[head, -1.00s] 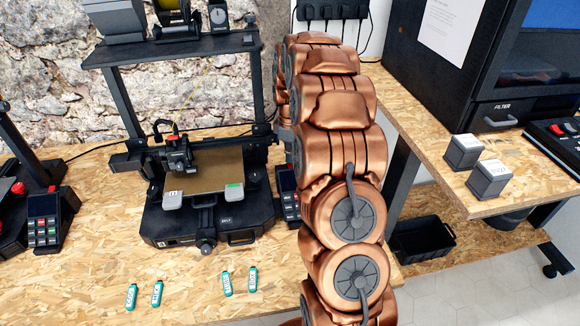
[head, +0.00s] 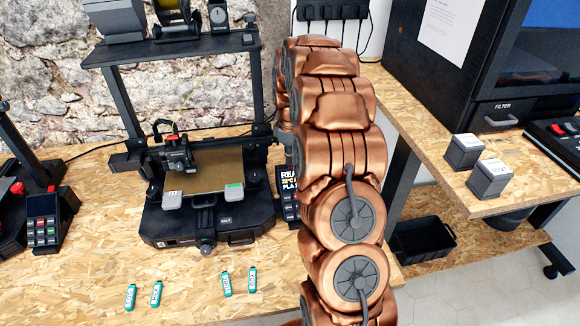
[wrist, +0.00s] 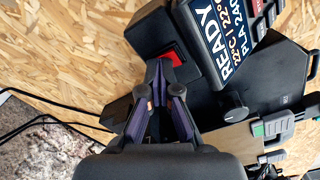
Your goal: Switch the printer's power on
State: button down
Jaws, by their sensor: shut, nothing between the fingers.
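The printer (head: 165,228) stands on the wooden bench in the head view, with a tan bed. Its display (head: 289,184) is lit, partly hidden by my arm. In the wrist view the display (wrist: 222,40) reads "READY", with a temperature and "PLA" below. A red power switch (wrist: 174,52) sits on the black housing (wrist: 150,32) beside the display. My gripper (wrist: 162,68) is shut and empty, its tips right at the switch; whether they touch it I cannot tell. In the head view my gripper is hidden behind my arm.
Several green labelled tags (head: 131,296) lie on the bench in front. Another machine's keypad (head: 43,222) stands at left. Two grey boxes (head: 465,151) sit on the right bench. Dark cables (wrist: 38,124) run behind the printer in the wrist view.

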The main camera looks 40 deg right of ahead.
jog(key=shift+r+p, duration=0.4)
jog(key=shift+r, duration=3.05)
